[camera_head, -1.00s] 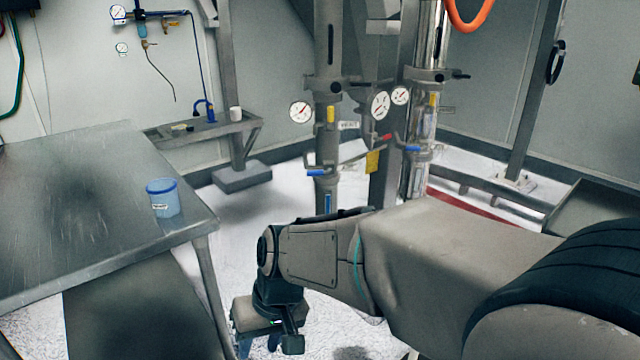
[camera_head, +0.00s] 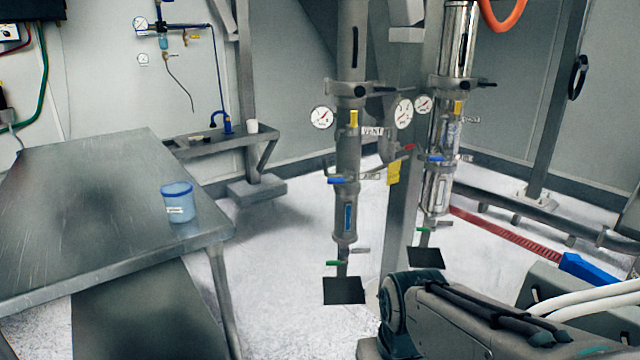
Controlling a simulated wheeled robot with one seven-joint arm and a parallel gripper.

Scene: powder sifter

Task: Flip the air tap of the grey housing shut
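The grey housing (camera_head: 347,155) is a matte upright tube in the middle of the view. Next to it on the right stands a polished metal housing (camera_head: 440,150). The grey housing carries a yellow handle (camera_head: 353,118) that points up, a blue handle (camera_head: 338,181) that lies roughly level, and a green handle (camera_head: 332,263) near its bottom. My arm enters from the lower right, below and in front of the housings, apart from the handles in the picture. My gripper's fingers are not visible.
A steel table (camera_head: 90,205) with a blue cup (camera_head: 177,202) stands at left. Dark square plates (camera_head: 344,291) sit below the housings. Gauges (camera_head: 321,117) and a yellow tag (camera_head: 393,172) are close by. A red grated strip (camera_head: 510,229) crosses the floor at right. Floor between table and grey housing is clear.

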